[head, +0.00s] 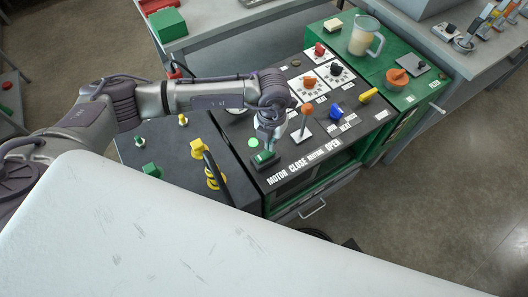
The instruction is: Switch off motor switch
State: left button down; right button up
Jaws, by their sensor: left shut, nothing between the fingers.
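The motor switch (263,158) is a green rocker in a dark housing, near the front left edge of the black control panel, just behind the printed word MOTOR. My left arm reaches in from the left across the panel. My left gripper (268,145) points down, shut and empty, with its fingertips right at the switch's back edge. I cannot tell whether they touch it. The gripper hides part of the panel behind the switch. The rocker's on or off position is too small to tell. My right gripper is not in view.
A lever with an orange knob (307,110) stands just right of my gripper. Beyond it are a blue knob (336,113) and a yellow handle (369,96). A yellow-and-black handle (198,148) rises left of the switch. A jug (363,38) stands at the back right.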

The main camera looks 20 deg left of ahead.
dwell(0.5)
pick_arm(q)
jog(key=shift+f+b, duration=1.15)
jog(key=shift+f, duration=0.15)
dwell(0.5)
jog(key=shift+r, duration=0.15)
jog(key=shift+r+p, duration=2.25)
jog(key=shift+r, duration=1.2)
jog(key=shift+s+f, duration=0.1)
